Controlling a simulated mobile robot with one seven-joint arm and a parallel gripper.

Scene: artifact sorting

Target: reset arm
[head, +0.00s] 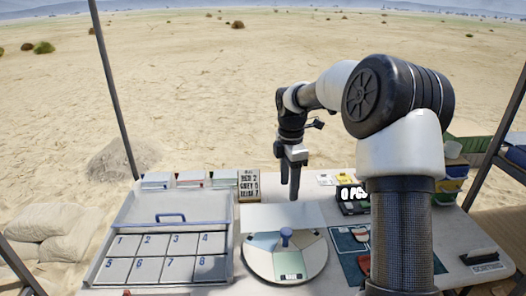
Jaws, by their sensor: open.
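My gripper (293,192) points straight down above the middle of the table, behind the round divided tray. Its fingers look close together from this side, and nothing shows between them. The arm is bent, with its large white and black joints at the right. The round tray (256,272) has several coloured sectors and a blue knob (286,236) at its centre.
Poles (112,85) rise at the table's sides.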

